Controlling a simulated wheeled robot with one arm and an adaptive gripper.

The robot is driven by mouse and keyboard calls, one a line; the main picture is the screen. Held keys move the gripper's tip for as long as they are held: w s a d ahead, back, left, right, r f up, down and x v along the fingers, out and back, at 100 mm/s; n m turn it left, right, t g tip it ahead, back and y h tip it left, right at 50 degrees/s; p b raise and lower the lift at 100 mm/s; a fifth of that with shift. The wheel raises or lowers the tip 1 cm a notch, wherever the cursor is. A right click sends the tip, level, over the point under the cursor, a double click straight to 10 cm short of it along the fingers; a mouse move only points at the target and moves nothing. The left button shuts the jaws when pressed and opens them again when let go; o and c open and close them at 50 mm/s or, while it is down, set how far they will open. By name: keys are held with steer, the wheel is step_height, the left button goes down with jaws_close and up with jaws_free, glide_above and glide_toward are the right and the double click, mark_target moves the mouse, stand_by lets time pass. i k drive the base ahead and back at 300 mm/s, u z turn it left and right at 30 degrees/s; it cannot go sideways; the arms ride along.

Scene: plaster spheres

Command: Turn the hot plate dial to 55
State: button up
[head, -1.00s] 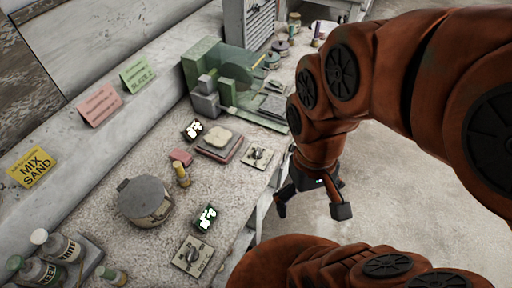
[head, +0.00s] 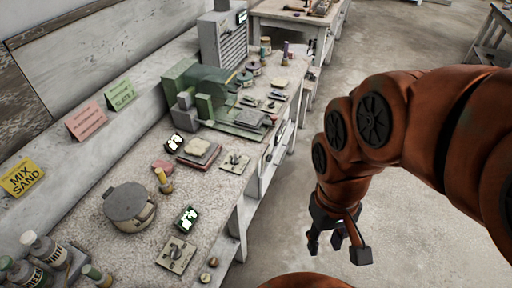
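Two dial plates lie near the bench's front edge in the head view. One dial plate (head: 235,163) is beside a flat square plate with a pale slab on top (head: 199,153). The other dial plate (head: 177,254) is nearer, in front of a round grey lidded pot (head: 130,206). Each has a small dark knob; I cannot read their markings or tell which belongs to the hot plate. A small lit display (head: 187,218) stands by the nearer dial, and another (head: 174,142) by the square plate. My gripper (head: 338,246) hangs over the floor right of the bench, fingers apart, empty, touching nothing.
A green machine (head: 208,100) stands farther along the bench. Bottles (head: 45,250) stand at the near left. A yellow bottle (head: 163,180) is beside the pot. Signs, one reading MIX SAND (head: 21,177), line the back ledge. The floor (head: 285,225) right of the bench is clear.

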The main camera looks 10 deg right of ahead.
mark_target(235, 161)
steer(key=z, duration=0.35)
steer(key=i, duration=0.7)
steer(key=u, duration=1.8)
